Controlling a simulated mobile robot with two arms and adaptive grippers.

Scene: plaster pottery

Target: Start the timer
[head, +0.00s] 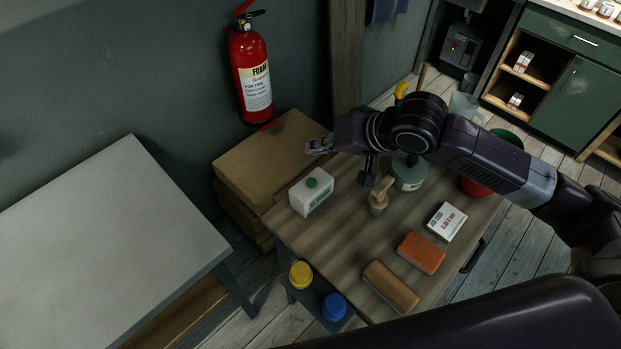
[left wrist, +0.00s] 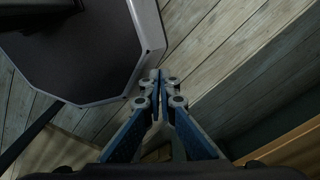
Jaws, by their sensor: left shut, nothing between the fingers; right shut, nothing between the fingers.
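A small white box with a green round button on top, which looks like the timer (head: 310,194), stands on the wooden table (head: 345,222) near its left edge. Dark lettering runs along its front. My right gripper (head: 317,147) reaches in from the right, shut and empty, above and slightly behind the timer, apart from the button. In the left wrist view my left gripper (left wrist: 157,82) is shut and empty over a plank floor (left wrist: 225,40). I do not make out the left gripper in the head view.
The table also holds a wooden-handled brush (head: 378,198), a greenish jar (head: 408,175), a white labelled box (head: 446,221), an orange block (head: 421,252) and a tan block (head: 390,287). Cardboard boxes (head: 262,160) stand behind left. A grey-topped table (head: 100,240) is at left.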

